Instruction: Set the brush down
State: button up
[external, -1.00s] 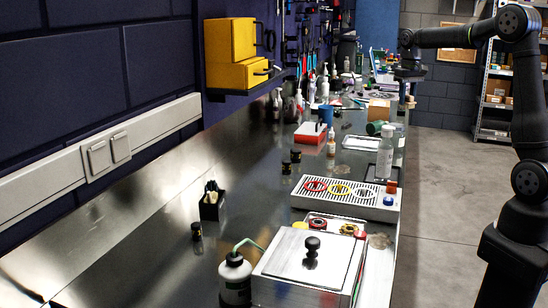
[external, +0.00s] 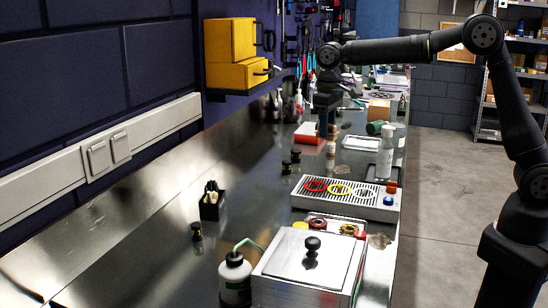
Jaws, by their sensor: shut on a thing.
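My gripper (external: 325,107) is low over the bench (external: 270,190) in its middle stretch, pointing down beside a red-and-white box (external: 307,133). It is shut on the brush, but the brush itself is too small and dark to make out against the fingers and the things behind. A blue shape (external: 323,122) shows just below the gripper; I cannot tell its distance from the fingertips.
A clear bottle (external: 385,152) stands on the right, with a slatted tray (external: 347,194) holding coloured rings in front of it.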

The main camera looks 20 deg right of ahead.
jog(key=s+a+f+n, duration=0.2)
jog(key=s+a, duration=0.9)
jog(key=a, duration=0.1)
send_over(288, 221)
jog(key=f, duration=0.6)
jog(key=shift+w+d, duration=0.3)
jog(key=shift+s+a+f, duration=0.25)
jog(key=shift+a+f, duration=0.1)
jog(key=shift+f, duration=1.9)
jog(key=shift+f, duration=0.15)
jog(key=o, duration=1)
